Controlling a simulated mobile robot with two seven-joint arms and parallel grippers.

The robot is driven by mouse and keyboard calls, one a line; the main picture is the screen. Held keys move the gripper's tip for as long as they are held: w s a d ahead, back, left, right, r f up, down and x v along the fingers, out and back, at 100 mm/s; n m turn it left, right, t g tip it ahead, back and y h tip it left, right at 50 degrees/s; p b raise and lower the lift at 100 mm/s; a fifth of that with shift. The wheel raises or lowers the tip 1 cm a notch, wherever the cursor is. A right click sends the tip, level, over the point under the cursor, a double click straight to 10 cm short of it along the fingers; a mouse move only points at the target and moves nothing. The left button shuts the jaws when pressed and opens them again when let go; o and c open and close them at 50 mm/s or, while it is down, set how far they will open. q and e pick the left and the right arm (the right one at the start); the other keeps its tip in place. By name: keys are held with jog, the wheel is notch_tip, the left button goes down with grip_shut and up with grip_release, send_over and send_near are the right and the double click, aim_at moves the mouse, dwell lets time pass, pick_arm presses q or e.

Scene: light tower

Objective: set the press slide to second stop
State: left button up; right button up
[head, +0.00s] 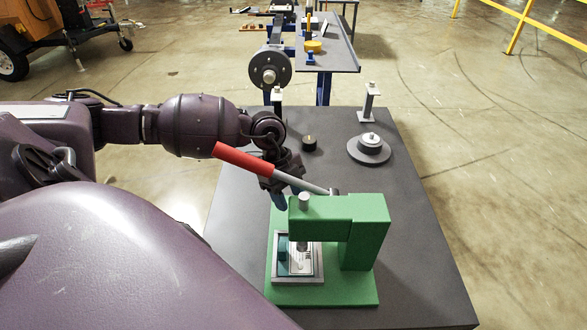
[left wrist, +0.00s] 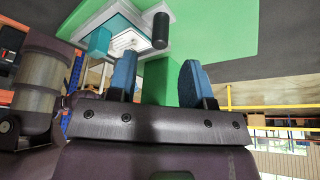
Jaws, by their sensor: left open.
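A green press (head: 368,230) stands upright on its green base near the front of the dark table. Its lever with a red grip (head: 243,160) slants up to the left from the press top. A grey-framed tray (head: 277,280) with a teal and white inside sits under the press head; it also shows in the left wrist view (left wrist: 124,38). I cannot tell for sure which part is the slide. My left gripper (head: 281,197) is open beside the press head, partly hidden behind the lever. Its blue fingers (left wrist: 157,78) are apart, with green press surface visible between them. My right gripper is out of view.
The dark table (head: 420,230) is clear to the right of the press. A round grey disc with a knob (head: 369,148), a small dark knob (head: 309,143) and a grey post (head: 370,100) stand farther back. Another bench (head: 338,55) lies beyond.

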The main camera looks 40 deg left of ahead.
pick_arm(q)
jog(key=shift+v, duration=2.6)
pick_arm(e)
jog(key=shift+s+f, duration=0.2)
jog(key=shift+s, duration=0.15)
